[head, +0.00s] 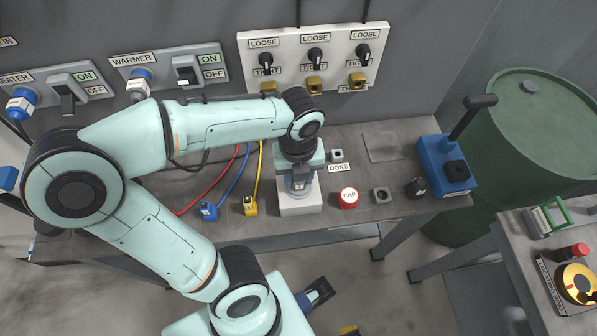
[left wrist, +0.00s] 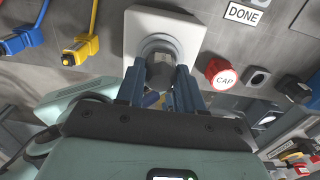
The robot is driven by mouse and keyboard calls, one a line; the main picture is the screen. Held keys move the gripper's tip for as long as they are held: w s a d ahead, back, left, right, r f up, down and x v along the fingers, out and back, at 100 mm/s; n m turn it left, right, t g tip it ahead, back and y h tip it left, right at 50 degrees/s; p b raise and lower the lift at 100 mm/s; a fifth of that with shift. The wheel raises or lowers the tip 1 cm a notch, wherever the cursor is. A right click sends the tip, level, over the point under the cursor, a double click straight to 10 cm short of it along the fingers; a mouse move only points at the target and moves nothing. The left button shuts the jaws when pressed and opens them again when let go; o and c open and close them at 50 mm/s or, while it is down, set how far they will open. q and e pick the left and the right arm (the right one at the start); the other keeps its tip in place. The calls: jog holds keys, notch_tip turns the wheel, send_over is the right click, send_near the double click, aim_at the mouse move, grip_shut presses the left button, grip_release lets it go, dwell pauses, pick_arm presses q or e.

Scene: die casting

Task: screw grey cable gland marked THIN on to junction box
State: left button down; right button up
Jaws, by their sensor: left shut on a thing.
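The white junction box (head: 301,207) stands on the bench; it also shows in the left wrist view (left wrist: 193,30). My left gripper (head: 299,183) points down over it. In the left wrist view its fingers (left wrist: 160,88) are shut around a grey gland-like part (left wrist: 158,66). This part sits over a round grey fitting on the box face and looks in line with it. I cannot tell whether the threads are engaged, and no THIN mark is readable. My right gripper is not in view.
Right of the box are a red CAP (head: 348,198), a grey square fitting (head: 381,195), a black part (head: 415,188) and a blue switch unit (head: 444,165). Blue (head: 209,211) and yellow (head: 250,205) cable connectors lie left. A DONE label (head: 339,168) lies behind.

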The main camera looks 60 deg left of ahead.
pick_arm(q)
jog(key=c, duration=0.6)
grip_release()
jog(key=shift+c, duration=0.2)
jog(key=shift+r, duration=0.1)
notch_tip(320, 180, up, 13)
jog(key=p, duration=0.3)
